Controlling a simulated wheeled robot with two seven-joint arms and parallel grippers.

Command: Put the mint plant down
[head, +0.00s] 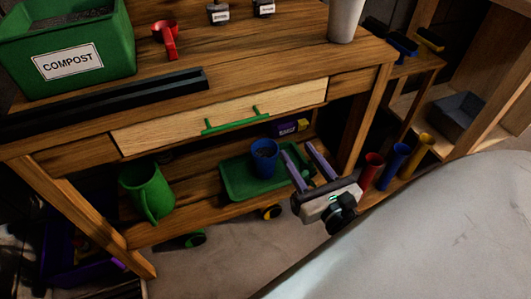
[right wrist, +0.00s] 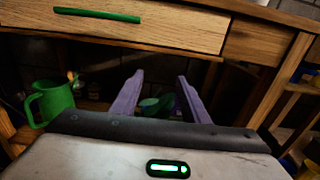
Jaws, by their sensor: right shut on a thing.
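My right gripper (head: 297,147) reaches under the workbench from the right, low over the lower shelf near the green tray (head: 234,179). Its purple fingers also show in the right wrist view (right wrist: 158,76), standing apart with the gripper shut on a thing. A small green shape (right wrist: 150,103) shows between them there, which I take for the mint plant; its leaves and pot are not clear. A blue pot with a dark inside (head: 265,158) stands on the tray, left of the fingers. My left gripper is not in view.
A green jug (head: 147,190) stands on the lower shelf at left. The drawer (head: 220,115) and tabletop are above my gripper. Red, blue and yellow tubes (head: 397,162) stand to the right. A green compost bin (head: 110,35) is on the tabletop.

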